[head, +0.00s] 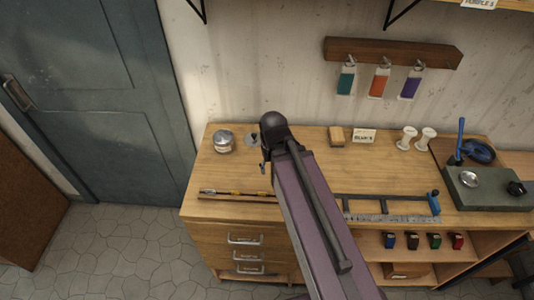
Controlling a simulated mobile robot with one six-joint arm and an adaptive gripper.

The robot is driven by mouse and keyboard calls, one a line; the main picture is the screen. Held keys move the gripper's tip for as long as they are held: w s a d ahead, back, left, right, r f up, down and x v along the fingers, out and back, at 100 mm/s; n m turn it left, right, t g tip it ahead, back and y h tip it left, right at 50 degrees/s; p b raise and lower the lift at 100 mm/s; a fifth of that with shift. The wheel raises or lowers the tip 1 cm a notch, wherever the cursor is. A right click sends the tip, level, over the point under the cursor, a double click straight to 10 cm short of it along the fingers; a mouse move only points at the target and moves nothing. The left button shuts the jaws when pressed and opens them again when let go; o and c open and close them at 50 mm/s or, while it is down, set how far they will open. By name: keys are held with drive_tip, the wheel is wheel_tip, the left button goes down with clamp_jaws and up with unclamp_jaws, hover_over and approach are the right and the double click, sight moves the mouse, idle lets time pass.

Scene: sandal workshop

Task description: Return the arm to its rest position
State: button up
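My arm reaches up from the bottom of the head view over the wooden workbench (320,176). Its dark, rounded joint shows above the bench near the back edge. My gripper is not clearly seen; the arm hides what lies behind and below it. I cannot tell whether anything is held.
Coloured tags (378,84) hang from a wall rack. A grey door (95,95) stands left, with open tiled floor (110,250) below.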

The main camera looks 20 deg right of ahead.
drive_tip(key=shift+s, duration=0.1)
wheel_tip(320, 180, down, 2)
drive_tip(key=shift+f+b, duration=0.1)
drive_tip(key=shift+b, duration=0.9)
